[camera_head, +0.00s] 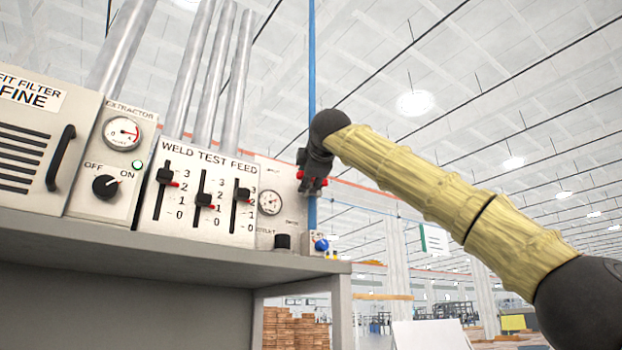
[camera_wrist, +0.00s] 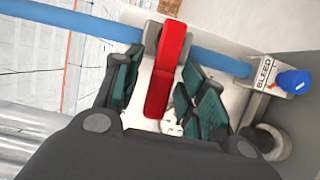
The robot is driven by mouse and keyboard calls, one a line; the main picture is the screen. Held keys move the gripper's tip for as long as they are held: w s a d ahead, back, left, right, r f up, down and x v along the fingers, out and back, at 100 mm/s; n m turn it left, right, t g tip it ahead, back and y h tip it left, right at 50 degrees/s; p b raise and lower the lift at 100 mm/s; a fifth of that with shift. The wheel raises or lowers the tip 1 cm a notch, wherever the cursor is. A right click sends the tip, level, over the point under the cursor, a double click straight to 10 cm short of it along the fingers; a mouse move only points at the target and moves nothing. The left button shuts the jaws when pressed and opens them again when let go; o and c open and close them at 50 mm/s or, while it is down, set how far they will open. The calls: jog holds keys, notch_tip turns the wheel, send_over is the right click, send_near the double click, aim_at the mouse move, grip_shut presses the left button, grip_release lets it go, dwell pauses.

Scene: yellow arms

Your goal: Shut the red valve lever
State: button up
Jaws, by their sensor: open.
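The red valve lever (camera_wrist: 168,70) shows in the wrist view on a grey valve body on the blue pipe (camera_wrist: 75,20). The lever lies across the line of the pipe. My gripper (camera_wrist: 160,78) is open, with one teal-padded finger on each side of the lever. I cannot tell whether either finger touches it. In the head view my gripper (camera_head: 313,182) is at the upright blue pipe (camera_head: 312,70). It hides most of the lever there; only small red bits show beside the fingers.
A blue knob labelled BLEED (camera_wrist: 294,82) sits beside the pipe. The weld test feed panel (camera_head: 208,190) with several sliders and a round gauge (camera_head: 270,201) stand left of my gripper on the grey shelf (camera_head: 200,255). Open space lies to the right.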

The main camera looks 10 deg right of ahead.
jog(key=s, duration=1.2)
jog(key=shift+w+d, duration=0.1)
jog(key=shift+d, duration=0.1)
